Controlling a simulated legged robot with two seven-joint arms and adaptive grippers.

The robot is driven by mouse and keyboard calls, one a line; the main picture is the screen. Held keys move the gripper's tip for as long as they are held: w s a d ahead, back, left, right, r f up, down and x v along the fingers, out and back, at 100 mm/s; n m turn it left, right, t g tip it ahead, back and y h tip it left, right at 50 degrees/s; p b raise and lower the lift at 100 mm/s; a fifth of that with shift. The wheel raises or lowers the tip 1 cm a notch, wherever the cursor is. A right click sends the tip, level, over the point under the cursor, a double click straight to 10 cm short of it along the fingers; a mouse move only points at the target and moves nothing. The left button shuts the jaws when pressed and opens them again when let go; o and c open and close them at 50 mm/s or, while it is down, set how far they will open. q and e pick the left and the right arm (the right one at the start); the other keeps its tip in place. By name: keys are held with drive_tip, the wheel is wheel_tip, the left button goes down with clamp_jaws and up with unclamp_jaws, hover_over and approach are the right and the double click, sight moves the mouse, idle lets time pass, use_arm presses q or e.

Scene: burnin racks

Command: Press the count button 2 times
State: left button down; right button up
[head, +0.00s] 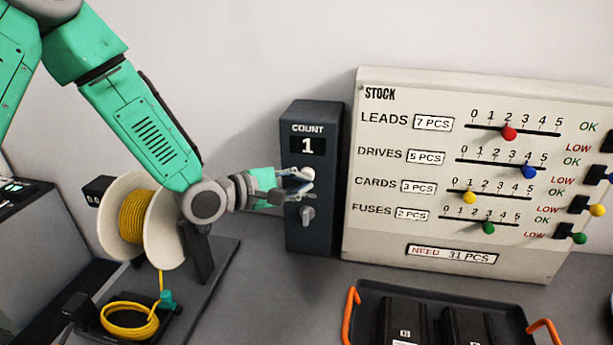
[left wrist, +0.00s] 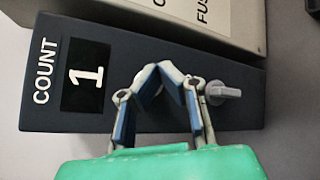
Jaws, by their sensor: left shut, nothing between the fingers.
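The dark count box (head: 315,232) stands against the wall, with a display (head: 308,146) reading 1. A pale round button (head: 307,173) shows below the display, partly covered by my left gripper (head: 304,184). A grey knob (head: 307,215) sits lower on the box. My left gripper is shut and empty, its fingertips at the button; I cannot tell whether they touch it. In the left wrist view, the fingers (left wrist: 158,72) meet in front of the box (left wrist: 150,118) between the display (left wrist: 86,76) and the knob (left wrist: 222,92), hiding the button. My right gripper is not in view.
The stock board (head: 400,240) with sliders and switches stands right of the box. A black tray (head: 360,290) with orange handles lies in front of it. A spool of yellow cable (head: 137,217) stands at the left, below my left arm.

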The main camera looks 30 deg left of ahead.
use_arm(q)
drive_tip(key=shift+w+a, duration=0.1)
drive_tip(key=shift+w, duration=0.4)
idle(0.5)
drive_tip(key=shift+s, duration=0.1)
drive_tip(key=shift+s+d+p, duration=0.2)
drive_tip(key=shift+s+p, duration=0.2)
drive_tip(key=shift+s, duration=0.4)
drive_tip(key=s, duration=0.2)
drive_tip(key=s+d, duration=0.1)
drive_tip(key=s, duration=0.1)
drive_tip(key=shift+s+d+p, duration=0.15)
drive_tip(key=shift+s+p, duration=0.2)
drive_tip(key=shift+s, duration=0.05)
idle(0.8)
